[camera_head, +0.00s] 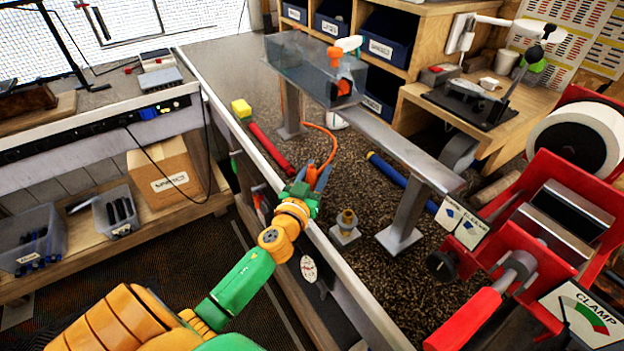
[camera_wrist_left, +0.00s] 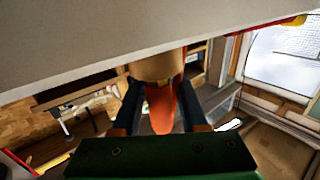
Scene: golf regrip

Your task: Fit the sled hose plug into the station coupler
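My left gripper (camera_head: 318,178) is over the bench's near edge, with blue fingers pointing away from me. In the left wrist view its fingers (camera_wrist_left: 158,88) close on both sides of the sled hose plug, a tan cylinder (camera_wrist_left: 155,68) with an orange part (camera_wrist_left: 161,108) behind it. The plug is mostly hidden in the head view. The orange hose (camera_head: 333,137) curves from the sled side down to the fingers. The station coupler looks to be the brass fitting (camera_head: 347,219) upright on a small grey block, right of and apart from the gripper. My right gripper is not in view.
The grey sled box (camera_head: 305,68) sits on a raised rail (camera_head: 400,147) with posts behind the coupler. A red clamp machine (camera_head: 565,215) stands at right. Red (camera_head: 270,147) and blue (camera_head: 400,180) grips lie on the bench. Dark mat around the coupler is clear.

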